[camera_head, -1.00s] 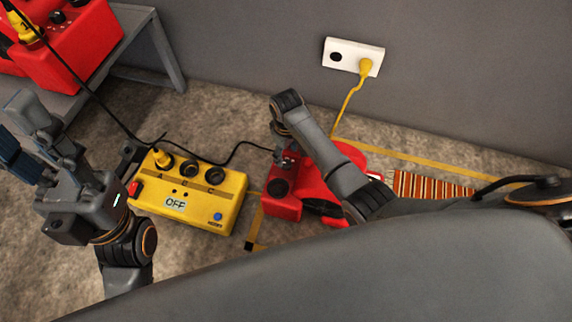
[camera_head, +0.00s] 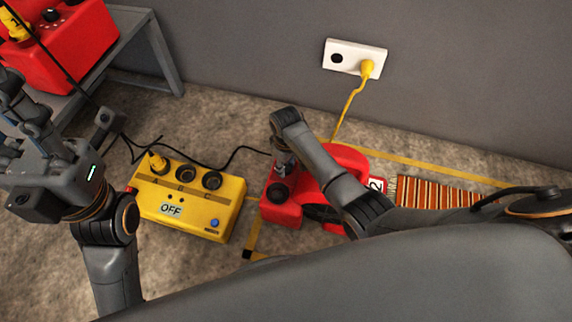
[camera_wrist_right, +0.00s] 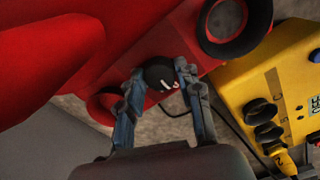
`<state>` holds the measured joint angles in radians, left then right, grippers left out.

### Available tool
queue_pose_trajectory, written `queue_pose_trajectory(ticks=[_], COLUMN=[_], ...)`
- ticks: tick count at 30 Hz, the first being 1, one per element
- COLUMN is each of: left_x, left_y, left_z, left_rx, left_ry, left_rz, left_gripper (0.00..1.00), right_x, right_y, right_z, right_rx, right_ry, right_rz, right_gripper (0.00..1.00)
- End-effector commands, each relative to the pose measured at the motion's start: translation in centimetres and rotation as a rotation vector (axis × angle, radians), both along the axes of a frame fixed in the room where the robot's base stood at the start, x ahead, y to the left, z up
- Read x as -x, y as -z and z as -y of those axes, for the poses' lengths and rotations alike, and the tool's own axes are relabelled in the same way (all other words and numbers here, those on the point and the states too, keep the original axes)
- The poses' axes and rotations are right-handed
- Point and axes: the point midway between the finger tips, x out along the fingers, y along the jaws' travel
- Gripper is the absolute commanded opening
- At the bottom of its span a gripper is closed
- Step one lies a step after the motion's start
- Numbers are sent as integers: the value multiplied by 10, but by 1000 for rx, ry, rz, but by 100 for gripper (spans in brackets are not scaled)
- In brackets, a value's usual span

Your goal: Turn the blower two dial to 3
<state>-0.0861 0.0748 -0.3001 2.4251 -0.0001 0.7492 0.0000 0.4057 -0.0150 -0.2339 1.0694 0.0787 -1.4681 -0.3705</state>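Blower two is the red machine on the floor, with a "2" label (camera_head: 376,185) beside it in the head view. My right gripper (camera_head: 284,168) is over its red control box (camera_head: 282,208). In the right wrist view the black dial (camera_wrist_right: 161,75), with a white mark, sits between the fingertips of my right gripper (camera_wrist_right: 160,72). They appear closed against its two sides. I cannot read the dial's numbers. My left gripper (camera_head: 58,122) is at the left, fingers apart and empty, above the floor near the yellow box.
A yellow power box (camera_head: 190,205) reading OFF, with several sockets and one yellow plug, stands left of the blower. A red machine (camera_head: 75,45) sits on a grey bench (camera_head: 150,55). A white wall outlet (camera_head: 345,58) feeds a yellow cord.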

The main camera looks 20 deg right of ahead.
Motion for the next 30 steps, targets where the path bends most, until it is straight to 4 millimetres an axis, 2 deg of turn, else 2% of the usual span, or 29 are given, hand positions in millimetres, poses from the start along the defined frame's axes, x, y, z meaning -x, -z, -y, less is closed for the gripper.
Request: queue_pose_trajectory(ticks=[2, 14, 26, 30], left_x=[0, 1, 9, 9], left_y=[0, -1, 16, 4], left_z=[0, -1, -5, -5], left_rx=[0, 5, 13, 14], left_ry=[0, 1, 8, 8], left_rz=[0, -23, -153, -145], left_gripper=[40, 40, 40, 40], right_x=[0, 0, 1, 1], right_y=[0, -3, -4, -3], right_z=[0, 0, 0, -1], right_rx=[0, 1, 0, 0], right_ry=[0, 68, 384, 518], right_rz=[0, -2, -4, -4], right_gripper=[3, 3, 4, 4])
